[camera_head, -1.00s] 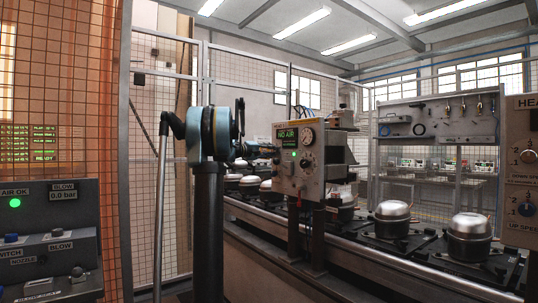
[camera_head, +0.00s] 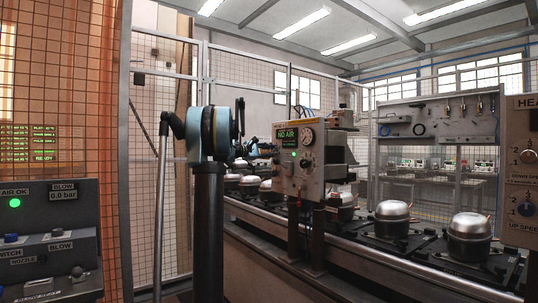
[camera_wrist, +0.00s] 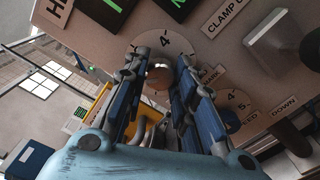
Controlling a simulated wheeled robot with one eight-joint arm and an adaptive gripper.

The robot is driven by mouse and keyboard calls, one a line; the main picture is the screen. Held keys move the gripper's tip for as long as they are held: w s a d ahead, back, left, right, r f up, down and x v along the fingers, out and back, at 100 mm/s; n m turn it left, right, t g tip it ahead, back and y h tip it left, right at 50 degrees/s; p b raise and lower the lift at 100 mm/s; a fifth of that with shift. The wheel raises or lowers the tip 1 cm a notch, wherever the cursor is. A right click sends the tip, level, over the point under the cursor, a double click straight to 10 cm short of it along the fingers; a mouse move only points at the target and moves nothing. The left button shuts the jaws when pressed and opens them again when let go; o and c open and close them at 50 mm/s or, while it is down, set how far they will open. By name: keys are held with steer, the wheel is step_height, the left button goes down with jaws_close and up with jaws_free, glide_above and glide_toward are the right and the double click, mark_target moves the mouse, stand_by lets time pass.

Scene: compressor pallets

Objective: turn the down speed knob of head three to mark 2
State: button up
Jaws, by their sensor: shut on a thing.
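In the wrist view, the two blue-and-grey fingers of my gripper (camera_wrist: 161,60) are on either side of a round, pale brownish knob (camera_wrist: 159,77) and are shut on it.
In the wrist view, a grey lever or block (camera_wrist: 274,41) stands out near the CLAMP label. In the head view, a conveyor (camera_head: 350,257) carries silver compressors (camera_head: 469,238). Another head panel (camera_head: 522,180) is at the right edge, and a button console (camera_head: 45,250) at the left.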

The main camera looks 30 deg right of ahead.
steer(key=shift+w+a+f+n, duration=0.1)
steer(key=shift+f+n, duration=0.05)
steer(key=shift+n, duration=0.35)
steer(key=o, duration=1.1)
steer(key=shift+w, duration=0.1)
steer(key=a, duration=0.8)
steer(key=s+a, duration=0.1)
steer(key=a, duration=0.3)
steer(key=shift+f, duration=0.1)
